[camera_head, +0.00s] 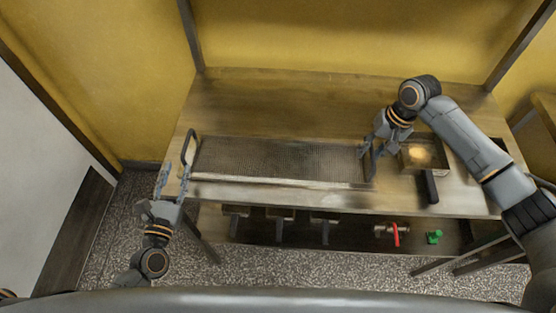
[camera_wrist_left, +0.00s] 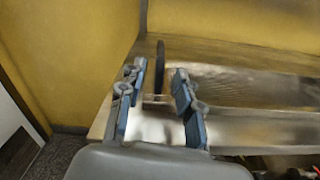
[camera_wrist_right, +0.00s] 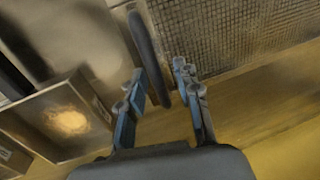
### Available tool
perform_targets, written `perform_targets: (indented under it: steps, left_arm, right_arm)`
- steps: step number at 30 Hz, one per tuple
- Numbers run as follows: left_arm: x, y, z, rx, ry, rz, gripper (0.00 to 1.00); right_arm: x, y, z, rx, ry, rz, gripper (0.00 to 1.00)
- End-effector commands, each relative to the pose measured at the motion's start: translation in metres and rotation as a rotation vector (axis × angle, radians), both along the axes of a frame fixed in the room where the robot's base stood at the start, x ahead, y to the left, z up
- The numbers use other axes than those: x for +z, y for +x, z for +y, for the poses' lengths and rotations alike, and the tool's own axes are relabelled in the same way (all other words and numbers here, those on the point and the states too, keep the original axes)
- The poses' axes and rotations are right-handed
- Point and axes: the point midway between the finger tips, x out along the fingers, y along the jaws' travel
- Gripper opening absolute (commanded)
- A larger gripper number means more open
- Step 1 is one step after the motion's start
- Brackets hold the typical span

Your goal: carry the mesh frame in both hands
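The mesh frame (camera_head: 275,160), a long flat panel of grey mesh with a pale front rail, lies on the worktop. A dark upright loop handle (camera_head: 185,148) stands at its left end. My left gripper (camera_head: 174,165) is open at that end; in the left wrist view the handle (camera_wrist_left: 160,68) shows between and beyond the fingers. My right gripper (camera_head: 372,156) is open at the right end and partly hides that handle. In the right wrist view the right handle (camera_wrist_right: 149,58) runs into the gap between the fingers, with mesh (camera_wrist_right: 230,40) beside it. Contact cannot be told.
The wooden table (camera_head: 270,100) is clear behind the frame. A shallow pan (camera_head: 436,157) with a glowing yellowish patch and a dark handle (camera_head: 431,187) stands right of my right gripper. A red-handled item (camera_head: 396,234) and a green item (camera_head: 433,237) lie on the lower shelf.

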Motion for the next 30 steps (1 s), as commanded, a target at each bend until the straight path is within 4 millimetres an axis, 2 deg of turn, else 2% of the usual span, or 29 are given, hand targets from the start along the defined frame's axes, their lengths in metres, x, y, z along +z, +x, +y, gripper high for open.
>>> perform_targets:
  steps: [4,8,11,24,30]
  left_arm:
    - [0.0,-0.021,0.001,-0.002,0.0,0.001,0.34]
    - [0.001,-0.028,0.001,-0.001,0.001,-0.001,0.34]
    - [0.001,-0.03,0.001,-0.001,0.001,-0.001,0.34]
    - [0.0,-0.029,0.001,0.0,0.0,-0.001,0.34]
    - [0.0,-0.029,0.001,0.0,0.0,-0.001,0.34]
  right_arm:
    - [0.0,0.0,0.0,0.0,0.0,0.0,0.33]
    - [0.002,0.0,0.0,0.0,0.0,-0.001,0.33]
    - [0.011,0.001,-0.002,0.0,0.0,-0.002,0.33]
    - [0.096,-0.001,-0.019,-0.001,0.0,-0.004,0.33]
    - [0.115,-0.001,-0.023,0.0,0.0,-0.001,0.33]
